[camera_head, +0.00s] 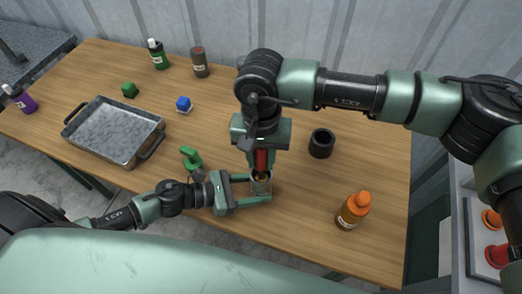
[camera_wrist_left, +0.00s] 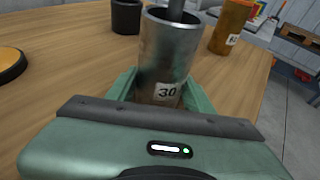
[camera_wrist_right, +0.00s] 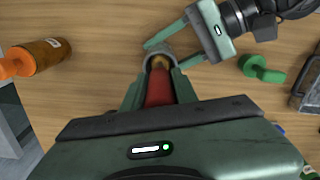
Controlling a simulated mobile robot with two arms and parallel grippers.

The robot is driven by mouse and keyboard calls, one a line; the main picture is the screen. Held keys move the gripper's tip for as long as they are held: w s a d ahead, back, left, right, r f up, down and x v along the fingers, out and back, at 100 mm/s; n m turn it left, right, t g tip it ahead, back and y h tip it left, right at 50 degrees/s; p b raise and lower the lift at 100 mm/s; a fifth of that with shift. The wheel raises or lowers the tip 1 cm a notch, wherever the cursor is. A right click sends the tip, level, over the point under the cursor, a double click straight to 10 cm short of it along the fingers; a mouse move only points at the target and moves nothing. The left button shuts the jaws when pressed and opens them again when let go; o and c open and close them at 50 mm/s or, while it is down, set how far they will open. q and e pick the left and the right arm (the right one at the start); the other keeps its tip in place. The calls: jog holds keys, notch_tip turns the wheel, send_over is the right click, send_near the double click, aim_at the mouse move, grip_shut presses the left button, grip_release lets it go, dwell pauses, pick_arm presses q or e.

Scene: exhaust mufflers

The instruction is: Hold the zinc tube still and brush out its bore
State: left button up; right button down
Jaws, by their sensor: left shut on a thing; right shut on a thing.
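The zinc tube (camera_wrist_left: 166,50) is a grey metal cylinder labelled 30, standing upright at the table's front edge side. My left gripper (camera_head: 263,189) is shut around its lower part from the left; its fingers also show in the left wrist view. My right gripper (camera_wrist_right: 160,84) points down from above and is shut on the red handle (camera_head: 261,160) of the brush (camera_wrist_right: 158,92). The brush's brownish head (camera_wrist_right: 160,62) is at the tube's mouth, and a dark shaft enters the opening in the left wrist view. How deep it sits is hidden by the tube wall.
A green part (camera_head: 191,158) and a metal tray (camera_head: 75,147) lie left. Small cubes and bottles are farther back. Bare tabletop (camera_head: 305,195) lies right of the tube.

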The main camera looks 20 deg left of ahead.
pick_arm(q)
jog(key=shift+r, duration=0.1)
pick_arm(e)
jog(key=shift+f, duration=0.2)
jog(key=shift+r, duration=0.15)
jog(key=shift+r, duration=2.35)
jog(key=shift+f, duration=0.1)
jog(key=shift+f, duration=2.4)
jog(key=shift+r, duration=0.15)
jog(key=shift+r, duration=2.3)
jog(key=shift+f, duration=2.45)
